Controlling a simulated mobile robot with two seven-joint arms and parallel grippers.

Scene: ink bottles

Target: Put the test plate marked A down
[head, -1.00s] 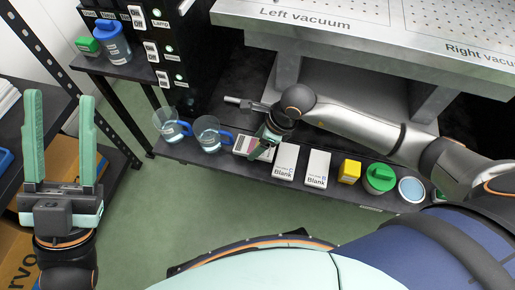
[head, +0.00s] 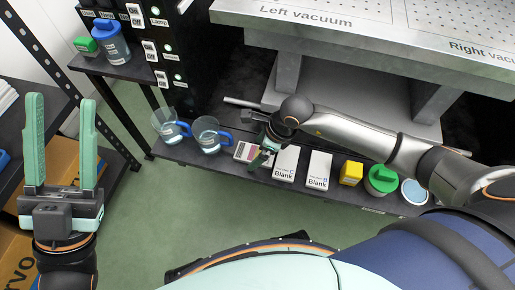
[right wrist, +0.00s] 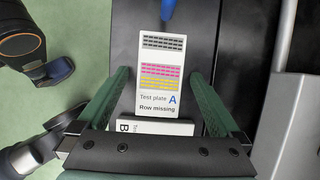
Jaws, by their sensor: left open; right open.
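The test plate marked A (head: 244,152) lies flat on the low shelf, right of the two jugs. In the right wrist view the white plate (right wrist: 155,109) shows black, pink and yellow rows and the words "Row missing". My right gripper (head: 262,160) is over its near right part. In the right wrist view the right gripper (right wrist: 159,76) is open, with a finger on each side of the plate and gaps between. My left gripper (head: 61,100) is open and empty at the far left, away from the plate.
Two blank test plates (head: 285,164) (head: 318,170), a yellow box (head: 350,173) and a green-lidded jar (head: 381,179) stand along the shelf to the right. Two blue-handled jugs (head: 169,127) (head: 208,136) stand left. The vacuum table (head: 360,38) overhangs behind.

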